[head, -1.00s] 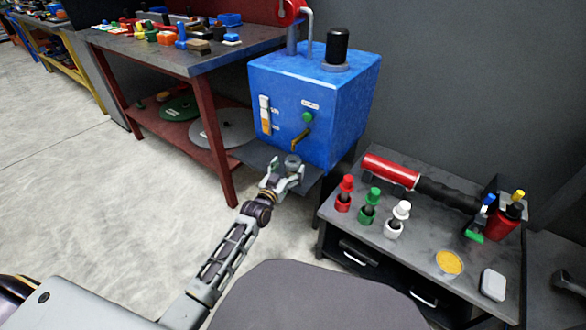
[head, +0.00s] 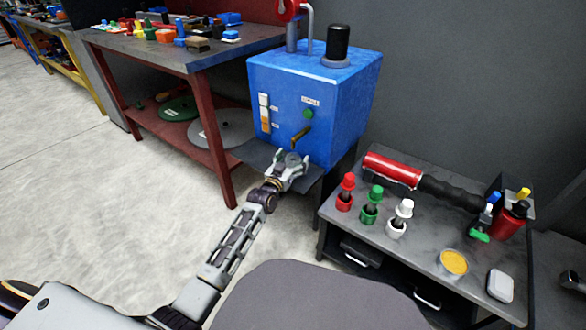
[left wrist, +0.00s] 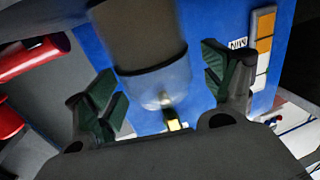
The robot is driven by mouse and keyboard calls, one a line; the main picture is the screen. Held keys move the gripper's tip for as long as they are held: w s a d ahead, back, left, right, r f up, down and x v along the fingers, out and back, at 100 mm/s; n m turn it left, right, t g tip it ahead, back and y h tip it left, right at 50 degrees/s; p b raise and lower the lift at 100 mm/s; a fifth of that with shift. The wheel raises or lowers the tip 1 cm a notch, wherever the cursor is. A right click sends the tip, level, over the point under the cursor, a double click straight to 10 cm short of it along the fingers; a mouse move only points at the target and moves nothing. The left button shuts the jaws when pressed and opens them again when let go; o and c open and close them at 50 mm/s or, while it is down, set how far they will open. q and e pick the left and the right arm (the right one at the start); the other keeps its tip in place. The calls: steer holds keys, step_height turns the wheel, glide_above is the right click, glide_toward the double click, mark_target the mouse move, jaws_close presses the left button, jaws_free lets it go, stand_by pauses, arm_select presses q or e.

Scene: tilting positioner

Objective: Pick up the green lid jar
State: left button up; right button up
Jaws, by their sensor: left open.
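The jar with the green lid (head: 371,204) stands upright on the grey cabinet top, between a red-lidded jar (head: 345,192) and a white-lidded jar (head: 399,218). My left gripper (head: 291,160) is well to the left of it, in front of the blue machine (head: 312,100). Its fingers are open on either side of a small grey cylinder. In the left wrist view, both fingers (left wrist: 165,88) are apart, and a cylinder with a brownish body and a clear-looking end (left wrist: 145,45) shows between them. I cannot tell whether they touch it. My right gripper is not in view.
A red and black tool (head: 420,180) lies behind the jars. A yellow-topped tin (head: 453,262), a white box (head: 500,285) and a red container (head: 505,222) stand to the right. A red-framed workbench (head: 190,55) is at the back left, with open floor before it.

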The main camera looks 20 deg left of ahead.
arm_select(q)
steer(key=shift+w, duration=0.15)
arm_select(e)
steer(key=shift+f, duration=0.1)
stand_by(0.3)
arm_select(q)
steer(key=c, duration=1.3)
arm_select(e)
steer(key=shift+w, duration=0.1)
arm_select(q)
steer(key=shift+o, duration=0.2)
steer(key=shift+r, duration=0.2)
steer(key=shift+r+p, duration=1.15)
steer(key=shift+r, duration=0.45)
steer(key=shift+s+a+p, duration=0.15)
steer(key=shift+s+p, duration=0.25)
steer(key=shift+s, duration=0.6)
steer(key=s+a+p, duration=0.2)
steer(key=s+p, duration=0.3)
steer(key=s, duration=1)
steer(key=shift+s+a, duration=0.15)
steer(key=shift+s, duration=0.25)
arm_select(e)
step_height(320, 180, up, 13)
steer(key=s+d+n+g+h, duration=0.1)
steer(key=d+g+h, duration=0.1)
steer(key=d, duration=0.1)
